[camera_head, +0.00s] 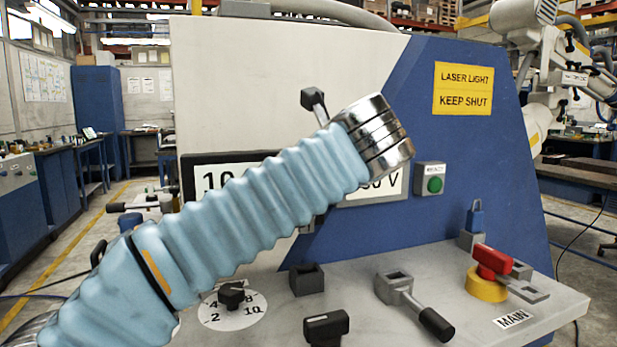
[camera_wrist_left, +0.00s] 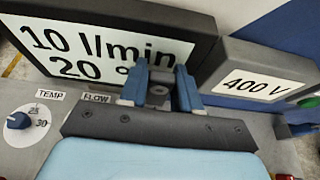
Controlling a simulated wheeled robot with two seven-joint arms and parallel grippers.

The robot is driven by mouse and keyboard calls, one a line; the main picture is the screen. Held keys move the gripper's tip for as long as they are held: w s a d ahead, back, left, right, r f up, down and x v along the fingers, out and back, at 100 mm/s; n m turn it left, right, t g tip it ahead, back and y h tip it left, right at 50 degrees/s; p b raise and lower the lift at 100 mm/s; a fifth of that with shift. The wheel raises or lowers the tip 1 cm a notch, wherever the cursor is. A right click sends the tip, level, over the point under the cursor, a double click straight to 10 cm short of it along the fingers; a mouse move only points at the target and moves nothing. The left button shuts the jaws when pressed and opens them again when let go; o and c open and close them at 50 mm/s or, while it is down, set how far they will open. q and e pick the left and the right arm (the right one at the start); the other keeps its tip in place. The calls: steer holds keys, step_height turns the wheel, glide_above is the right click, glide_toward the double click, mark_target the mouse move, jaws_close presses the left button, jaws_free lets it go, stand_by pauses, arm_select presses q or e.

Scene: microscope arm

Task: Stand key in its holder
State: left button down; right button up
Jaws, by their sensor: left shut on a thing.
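My left gripper (camera_wrist_left: 160,72) shows in the left wrist view, its two blue-grey fingers shut on a small dark grey piece, the key (camera_wrist_left: 159,92). The key's full shape is hidden. In the head view my light blue sleeved arm hides the gripper and most or all of the key. A dark square socket (camera_head: 306,279) with an open, empty top stands on the grey ledge, below the arm; it looks like a holder. A grey block with a square hole (camera_head: 394,287) and a black-handled lever is right of it. My right gripper is out of view.
Two displays (camera_wrist_left: 105,45) (camera_wrist_left: 262,86) stand behind the gripper. The ledge (camera_head: 540,305) carries a black dial knob (camera_head: 231,294), a black-topped piece (camera_head: 326,326), a red handle on yellow (camera_head: 492,262) and a blue padlock (camera_head: 475,216). A dark-headed lever (camera_head: 314,100) rises behind my arm.

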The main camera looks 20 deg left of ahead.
arm_select(q)
steer(key=shift+f, duration=0.1)
steer(key=shift+f+b, duration=1.9)
steer(key=shift+f, duration=0.85)
steer(key=shift+p, duration=0.45)
steer(key=shift+p, duration=0.4)
